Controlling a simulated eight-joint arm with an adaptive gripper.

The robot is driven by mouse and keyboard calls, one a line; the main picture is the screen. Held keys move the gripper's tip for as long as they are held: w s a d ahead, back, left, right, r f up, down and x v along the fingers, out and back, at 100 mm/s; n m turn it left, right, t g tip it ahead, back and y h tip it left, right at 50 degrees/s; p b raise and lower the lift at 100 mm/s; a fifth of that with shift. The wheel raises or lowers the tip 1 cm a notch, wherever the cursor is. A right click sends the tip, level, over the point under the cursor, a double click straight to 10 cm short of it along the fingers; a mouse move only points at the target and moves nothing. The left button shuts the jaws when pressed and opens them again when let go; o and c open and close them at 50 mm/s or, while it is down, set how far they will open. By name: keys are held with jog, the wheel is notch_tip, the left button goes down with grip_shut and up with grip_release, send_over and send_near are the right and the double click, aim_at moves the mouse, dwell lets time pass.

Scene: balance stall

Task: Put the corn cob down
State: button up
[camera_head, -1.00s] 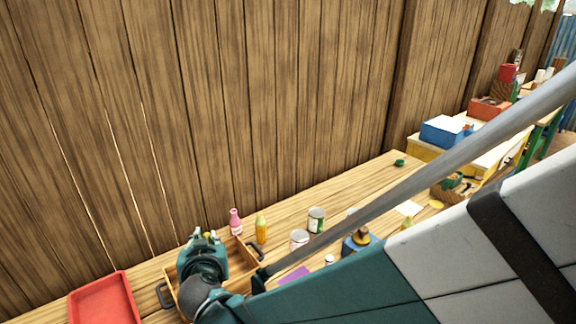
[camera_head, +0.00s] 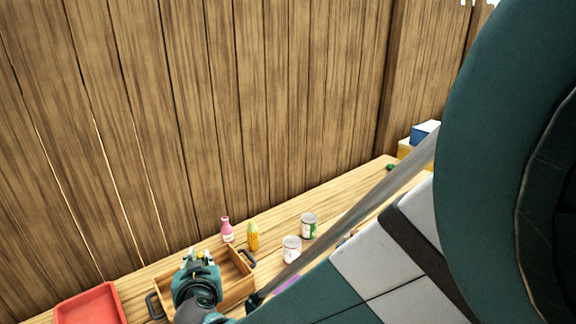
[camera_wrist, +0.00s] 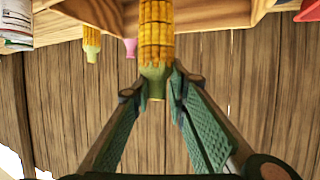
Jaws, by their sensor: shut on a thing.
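My gripper (camera_head: 201,255) is over the wooden tray with dark handles (camera_head: 235,282) in the head view. In the wrist view, my gripper (camera_wrist: 157,88) is shut on a yellow corn cob (camera_wrist: 156,35), with its fingertips at the cob's green end. The cob's far end runs out of the picture. In the head view my gripper mostly hides the held cob, and I cannot tell whether it touches the tray. A second yellow cob (camera_head: 252,237) stands on the table behind the tray, and also shows in the wrist view (camera_wrist: 91,42).
A pink bottle (camera_head: 227,231) stands left of the second cob. Two cans (camera_head: 308,226) (camera_head: 291,249) stand to the right. A red tray (camera_head: 91,303) lies at the left. A wooden fence rises behind the table. My arm hides much of the right side.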

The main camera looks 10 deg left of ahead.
jog(key=shift+f, duration=1.05)
jog(key=shift+f+b, duration=0.8)
jog(key=shift+f, duration=1.15)
jog(key=o, duration=1)
